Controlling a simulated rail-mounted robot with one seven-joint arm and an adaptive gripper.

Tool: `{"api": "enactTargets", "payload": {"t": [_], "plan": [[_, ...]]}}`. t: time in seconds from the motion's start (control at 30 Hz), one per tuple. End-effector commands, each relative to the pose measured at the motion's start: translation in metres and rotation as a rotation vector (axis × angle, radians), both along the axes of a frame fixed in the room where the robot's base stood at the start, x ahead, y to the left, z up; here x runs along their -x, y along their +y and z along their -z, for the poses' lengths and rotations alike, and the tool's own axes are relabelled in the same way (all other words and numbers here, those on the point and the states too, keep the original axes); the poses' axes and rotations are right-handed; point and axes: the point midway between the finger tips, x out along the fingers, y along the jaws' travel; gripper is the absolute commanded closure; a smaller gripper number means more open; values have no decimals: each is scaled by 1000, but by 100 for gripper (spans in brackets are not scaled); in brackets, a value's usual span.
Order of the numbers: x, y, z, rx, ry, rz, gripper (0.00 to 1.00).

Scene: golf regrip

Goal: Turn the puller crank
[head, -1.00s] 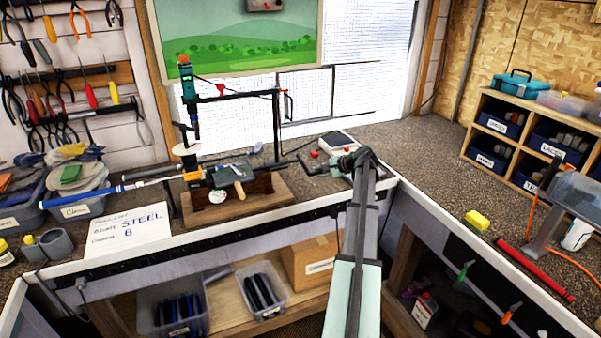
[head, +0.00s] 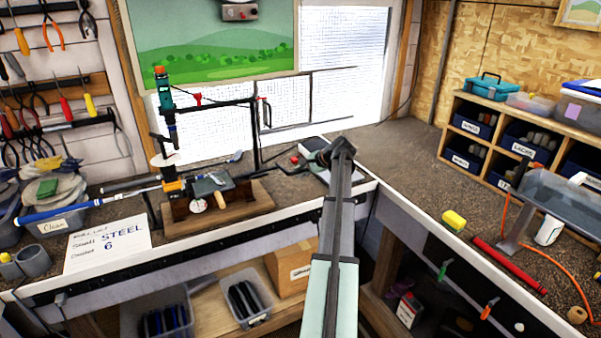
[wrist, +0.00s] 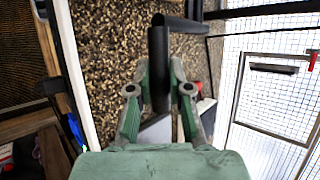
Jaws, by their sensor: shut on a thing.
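The club puller (head: 262,198) sits on a wooden base on the bench, with a club clamped across it. Its crank shows in the wrist view as a dark upright handle (wrist: 159,65) joined to a dark bar (wrist: 190,24) at the top. My gripper (wrist: 160,92) is shut on the crank handle, with one green finger on each side. In the head view my gripper (head: 316,157) is to the right of the puller, above the bench. There the handle is mostly hidden by my gripper and arm.
Labelled bins fill a shelf (head: 455,125) at the back right.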

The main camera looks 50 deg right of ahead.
Motion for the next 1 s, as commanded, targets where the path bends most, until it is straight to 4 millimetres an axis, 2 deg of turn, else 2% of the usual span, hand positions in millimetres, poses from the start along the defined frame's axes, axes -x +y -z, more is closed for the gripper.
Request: {"api": "enactTargets", "payload": {"t": [0.07,0.1,0.13,0.17,0.57,0.77,1.0], "plan": [[-4,-3,-3,4,-9,3,100],[-4,-3,-3,4,-9,3,71],[-3,-3,-3,4,-8,3,61],[-3,-3,-3,3,-7,3,56],[3,-1,-4,2,-3,3,56],[23,-2,-21,3,-3,3,56],[59,-4,-51,4,-5,3,56]]}}
